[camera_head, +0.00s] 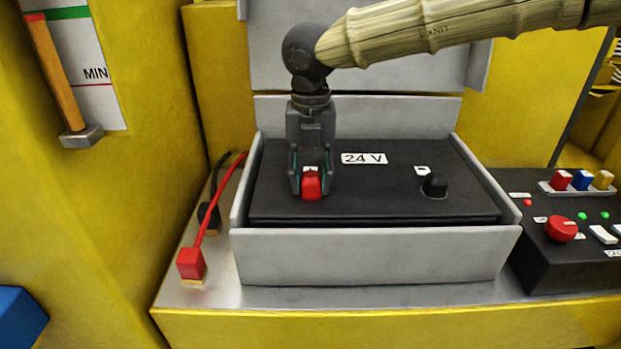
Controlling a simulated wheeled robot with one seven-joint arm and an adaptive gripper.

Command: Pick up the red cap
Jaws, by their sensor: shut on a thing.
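The red cap (311,187) is on the left part of the black 24 V battery top (385,195). My gripper (311,180) points down from above with one finger on each side of the cap, shut on it. The cap's front shows between the fingers; its upper part and back are partly hidden. I cannot tell whether the cap touches the battery top or is slightly raised.
A black cap (434,186) sits at the battery's right. A grey tray (375,257) surrounds the battery. A red cable clamp (191,264) and a black clamp (208,216) stand left. A control box (570,265) with a red knob is right.

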